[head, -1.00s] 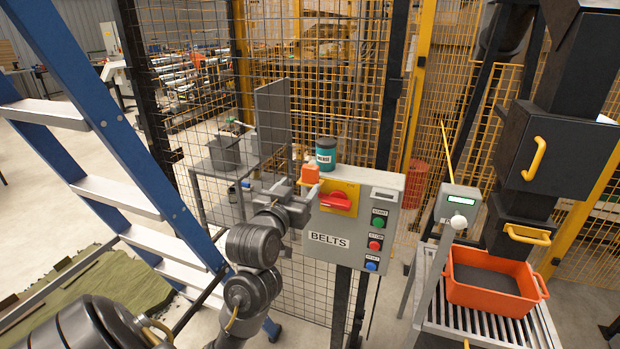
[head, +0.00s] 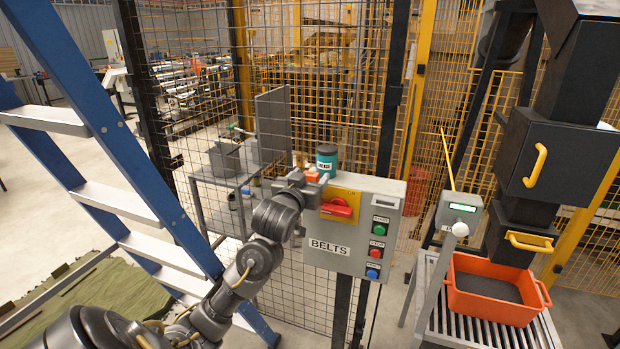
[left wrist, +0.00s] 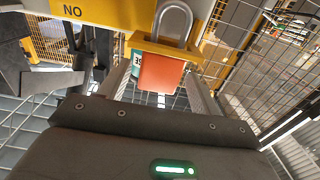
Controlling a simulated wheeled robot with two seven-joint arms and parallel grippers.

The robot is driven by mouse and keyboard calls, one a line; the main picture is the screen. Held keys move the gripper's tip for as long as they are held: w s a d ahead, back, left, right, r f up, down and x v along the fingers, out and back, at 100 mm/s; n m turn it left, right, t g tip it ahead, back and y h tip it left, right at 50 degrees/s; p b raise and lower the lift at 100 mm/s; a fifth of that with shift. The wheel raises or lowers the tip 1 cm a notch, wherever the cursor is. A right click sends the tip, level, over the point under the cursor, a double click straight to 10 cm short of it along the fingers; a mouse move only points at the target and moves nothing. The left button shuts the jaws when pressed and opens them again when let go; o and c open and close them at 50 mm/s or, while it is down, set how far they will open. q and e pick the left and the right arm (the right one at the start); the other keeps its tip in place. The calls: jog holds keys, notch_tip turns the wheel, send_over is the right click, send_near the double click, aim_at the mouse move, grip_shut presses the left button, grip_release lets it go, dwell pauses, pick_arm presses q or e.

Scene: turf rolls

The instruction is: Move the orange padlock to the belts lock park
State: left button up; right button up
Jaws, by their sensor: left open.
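The orange padlock (head: 313,177) is at the upper left of the grey BELTS box (head: 338,262), partly hidden by my left gripper (head: 297,180) in the head view. In the left wrist view the padlock (left wrist: 161,73) has its grey shackle up, close against a yellow piece (left wrist: 165,47). My left gripper (left wrist: 160,92) is open, with one finger on each side of the padlock's body. I cannot tell whether the fingers touch it. No spot labelled as a lock park is readable. My right gripper is not in view.
The box carries a red rotary switch (head: 337,208) and several push buttons. Mesh fence rises behind. A blue ladder (head: 130,160) is at the left; an orange crate (head: 495,303) sits on rollers at the right.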

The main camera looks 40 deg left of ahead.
pick_arm(q)
jog(key=shift+w+a, duration=0.1)
jog(key=shift+w, duration=0.4)
jog(key=c, duration=1.1)
jog(key=shift+r+b, duration=0.3)
jog(key=shift+r, duration=0.3)
jog(key=r, duration=0.1)
jog(key=d+r+b, duration=0.1)
jog(key=s+r, duration=0.1)
jog(key=shift+d+r+b, duration=0.15)
jog(key=shift+r+b, duration=0.1)
jog(key=shift+b, duration=0.05)
jog(key=s+d+r+b, duration=0.2)
jog(key=d, duration=0.1)
jog(key=s+d+r+b, duration=0.5)
jog(key=d+r, duration=0.1)
jog(key=d, duration=0.1)
jog(key=shift+s+r, duration=0.15)
jog(key=shift+s, duration=0.15)
